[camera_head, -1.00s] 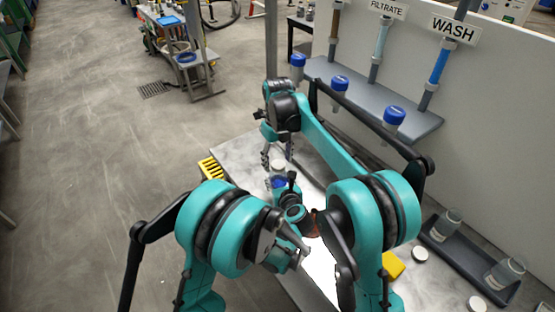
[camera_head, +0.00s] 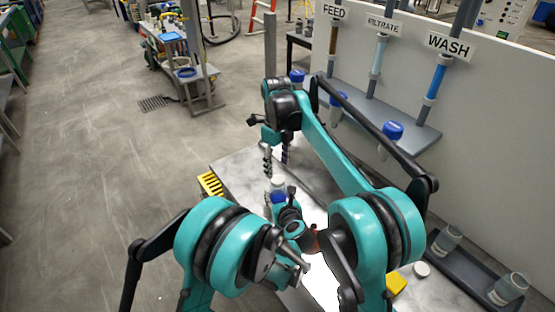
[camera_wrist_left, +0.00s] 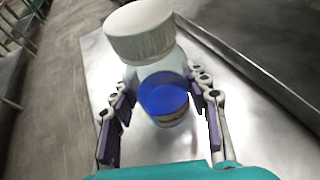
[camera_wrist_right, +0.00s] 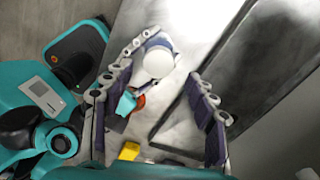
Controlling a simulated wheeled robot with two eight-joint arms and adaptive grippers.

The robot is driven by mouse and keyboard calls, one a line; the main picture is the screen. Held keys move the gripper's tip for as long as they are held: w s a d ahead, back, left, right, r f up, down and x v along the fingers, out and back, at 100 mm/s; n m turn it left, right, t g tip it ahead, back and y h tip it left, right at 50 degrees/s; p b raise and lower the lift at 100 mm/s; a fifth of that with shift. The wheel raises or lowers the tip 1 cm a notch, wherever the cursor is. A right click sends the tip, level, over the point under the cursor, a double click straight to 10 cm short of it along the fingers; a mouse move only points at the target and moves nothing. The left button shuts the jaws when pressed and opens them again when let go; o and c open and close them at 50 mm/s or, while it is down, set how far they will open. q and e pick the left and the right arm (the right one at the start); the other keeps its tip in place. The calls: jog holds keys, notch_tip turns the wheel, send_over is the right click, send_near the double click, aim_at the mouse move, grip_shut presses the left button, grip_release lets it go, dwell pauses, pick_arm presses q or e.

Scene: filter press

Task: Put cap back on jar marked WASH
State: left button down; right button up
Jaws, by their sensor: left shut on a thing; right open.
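A clear jar with blue liquid (camera_wrist_left: 165,98) stands upright in my left gripper (camera_wrist_left: 160,82), its label too small to read. A white cap (camera_wrist_left: 138,30) sits on its mouth; I cannot tell how tightly. The cap also shows in the head view (camera_head: 278,184) and right wrist view (camera_wrist_right: 158,62). My left gripper is shut around the jar body. My right gripper (camera_head: 275,162) is open and empty above the cap, fingers pointing down. The WASH sign (camera_head: 449,42) hangs by a blue-filled tube (camera_head: 437,80) on the wall panel.
Two clear jars (camera_head: 447,240) (camera_head: 508,290) are in a dark tray (camera_head: 470,271) at the right. A loose white cap (camera_head: 421,269) and a yellow block (camera_head: 397,284) lie nearby. A yellow rack (camera_head: 210,184) is at the table's left edge. A shelf (camera_head: 405,126) with blue-topped parts stands behind.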

jog(key=n, duration=0.4)
jog(key=shift+r+n, duration=0.2)
jog(key=shift+n, duration=0.2)
jog(key=n, duration=0.4)
jog(key=shift+r+n, duration=0.2)
jog(key=shift+n, duration=0.2)
jog(key=n, duration=0.4)
jog(key=shift+r+n, duration=0.15)
jog(key=shift+n, duration=0.25)
jog(key=n, duration=0.4)
jog(key=shift+r+n, duration=0.2)
jog(key=shift+n, duration=0.1)
jog(key=n, duration=0.5)
jog(key=shift+s+r, duration=0.1)
jog(key=shift+r, duration=0.1)
jog(key=n, duration=0.4)
jog(key=shift+r+n, duration=0.2)
jog(key=shift+n, duration=0.2)
jog(key=n, duration=0.4)
jog(key=shift+d+r, duration=0.1)
jog(key=n, duration=0.4)
jog(key=shift+r+n, duration=0.2)
jog(key=shift+n, duration=0.1)
jog(key=shift+f, duration=0.15)
